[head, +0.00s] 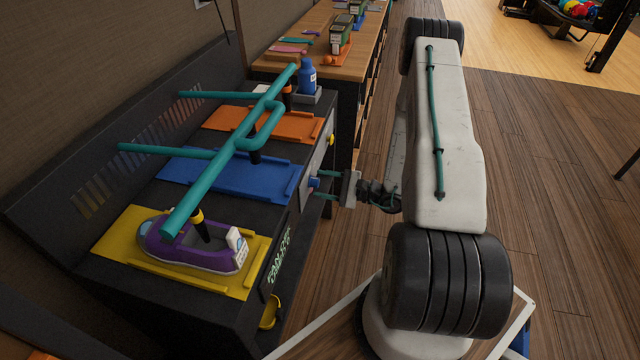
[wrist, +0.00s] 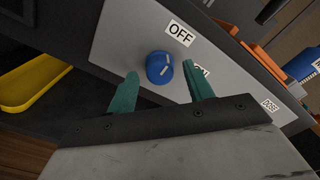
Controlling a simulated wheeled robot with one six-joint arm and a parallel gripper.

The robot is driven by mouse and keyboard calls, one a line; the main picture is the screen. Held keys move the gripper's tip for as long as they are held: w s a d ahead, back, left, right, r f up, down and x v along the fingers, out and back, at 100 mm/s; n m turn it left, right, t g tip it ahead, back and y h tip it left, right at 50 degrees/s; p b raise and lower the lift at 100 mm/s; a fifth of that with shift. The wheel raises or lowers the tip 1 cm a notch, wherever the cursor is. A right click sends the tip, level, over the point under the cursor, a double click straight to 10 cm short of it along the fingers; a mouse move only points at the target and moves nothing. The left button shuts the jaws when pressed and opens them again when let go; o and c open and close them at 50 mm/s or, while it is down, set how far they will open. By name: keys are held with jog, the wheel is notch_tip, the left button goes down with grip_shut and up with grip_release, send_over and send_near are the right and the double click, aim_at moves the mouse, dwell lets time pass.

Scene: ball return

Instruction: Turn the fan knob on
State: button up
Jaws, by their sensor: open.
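The fan knob (wrist: 160,67) is a round blue knob with a pale pointer mark, on a grey panel (wrist: 118,40) in the wrist view. An OFF label (wrist: 180,33) sits above and right of it; an ON label (wrist: 202,70) is partly hidden by a finger. In the head view the knob (head: 314,182) shows small on the station's front. My gripper (wrist: 162,88) is open, its two green fingers on either side of and just below the knob in the picture. I cannot tell whether they touch it. In the head view my gripper (head: 322,184) is at the front panel.
The black station carries yellow (head: 125,242), blue (head: 222,178) and orange (head: 268,122) trays under teal pipes (head: 222,157). A purple shoe-like object (head: 205,258) sits on the yellow tray. A yellow bin (wrist: 32,85) is left of the panel. Wooden floor (head: 560,220) is open at right.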

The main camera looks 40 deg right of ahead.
jog(key=shift+w+a, duration=0.45)
jog(key=shift+w, duration=0.1)
jog(key=c, duration=1)
jog(key=shift+m, duration=0.3)
jog(key=m, duration=1.3)
jog(key=shift+m, duration=0.3)
